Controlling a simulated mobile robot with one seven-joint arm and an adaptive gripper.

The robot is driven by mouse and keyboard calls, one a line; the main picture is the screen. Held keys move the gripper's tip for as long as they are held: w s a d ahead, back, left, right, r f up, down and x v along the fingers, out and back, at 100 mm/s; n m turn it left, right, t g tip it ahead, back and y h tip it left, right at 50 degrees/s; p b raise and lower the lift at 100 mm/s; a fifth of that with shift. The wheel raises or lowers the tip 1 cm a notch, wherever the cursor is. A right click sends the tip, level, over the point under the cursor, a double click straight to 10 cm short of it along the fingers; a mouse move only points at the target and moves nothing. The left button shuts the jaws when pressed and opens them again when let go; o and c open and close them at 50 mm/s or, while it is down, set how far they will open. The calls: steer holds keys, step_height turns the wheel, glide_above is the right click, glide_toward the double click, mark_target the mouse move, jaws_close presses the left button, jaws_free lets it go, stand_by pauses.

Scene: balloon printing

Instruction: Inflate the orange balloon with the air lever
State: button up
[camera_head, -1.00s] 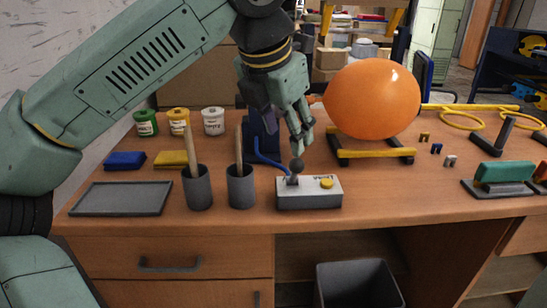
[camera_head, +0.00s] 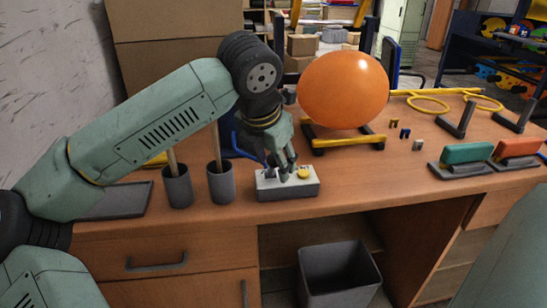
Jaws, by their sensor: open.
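The orange balloon (camera_head: 343,90) is large and round, above a black and yellow stand on the desk. Its neck side is hidden behind my arm. The grey air lever box (camera_head: 290,188) sits near the desk's front edge, with a yellow button (camera_head: 303,174) on its top right. My gripper (camera_head: 282,172) is open and points down over the left part of the box top, fingers around where the lever stands. The lever itself is hidden by the fingers, so I cannot tell whether they touch it or how it is tilted.
Two dark cups (camera_head: 221,182) with wooden sticks stand just left of the box. A dark tray (camera_head: 118,201) lies further left. Green (camera_head: 467,152) and orange (camera_head: 517,148) handled tools lie at the right. A bin (camera_head: 338,275) stands below.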

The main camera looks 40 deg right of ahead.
steer(key=shift+f, duration=0.15)
steer(key=shift+c, duration=0.3)
jaws_close()
stand_by(0.6)
